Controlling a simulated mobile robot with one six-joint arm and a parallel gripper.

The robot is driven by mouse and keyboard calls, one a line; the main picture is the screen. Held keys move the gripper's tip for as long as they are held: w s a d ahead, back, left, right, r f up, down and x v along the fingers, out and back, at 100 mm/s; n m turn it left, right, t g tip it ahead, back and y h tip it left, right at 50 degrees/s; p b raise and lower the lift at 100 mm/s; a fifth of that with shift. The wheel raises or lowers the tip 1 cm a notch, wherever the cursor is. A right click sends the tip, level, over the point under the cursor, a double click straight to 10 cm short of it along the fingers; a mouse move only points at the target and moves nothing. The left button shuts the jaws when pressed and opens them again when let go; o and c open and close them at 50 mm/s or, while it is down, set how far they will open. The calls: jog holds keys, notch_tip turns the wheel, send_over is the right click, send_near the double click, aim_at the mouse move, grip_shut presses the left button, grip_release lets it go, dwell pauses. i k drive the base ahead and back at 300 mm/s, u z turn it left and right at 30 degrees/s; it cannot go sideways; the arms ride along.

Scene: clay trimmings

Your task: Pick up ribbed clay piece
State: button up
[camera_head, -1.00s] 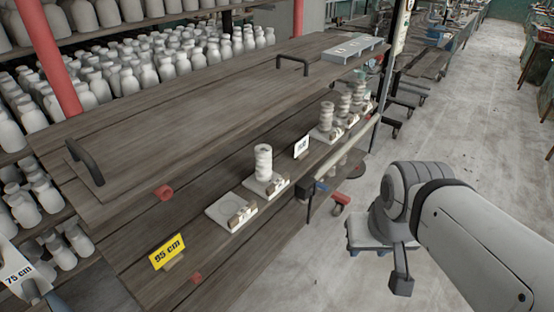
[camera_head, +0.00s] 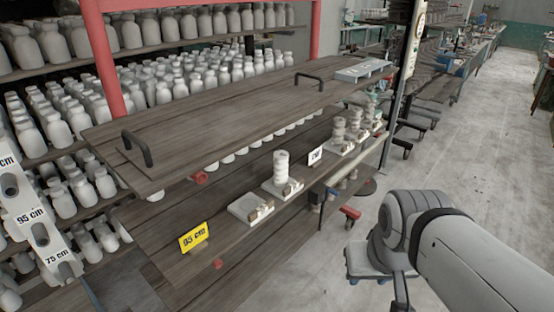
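A ribbed, pale clay piece (camera_head: 281,168) stands upright on a small light board (camera_head: 269,190) on the lower wooden shelf. Several similar ribbed pieces (camera_head: 339,131) stand in a group farther back on the same shelf. I cannot tell which one the task means. My arm shows at the lower right, over the floor and apart from the shelf. My gripper is not in view.
A wooden plank (camera_head: 220,117) with black handles sits above and behind the pieces. Racks of white bottles (camera_head: 160,90) fill the left. The grey floor (camera_head: 470,140) is open on the right.

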aim_at(280, 158)
jog(key=i, duration=0.85)
jog(key=z, duration=0.05)
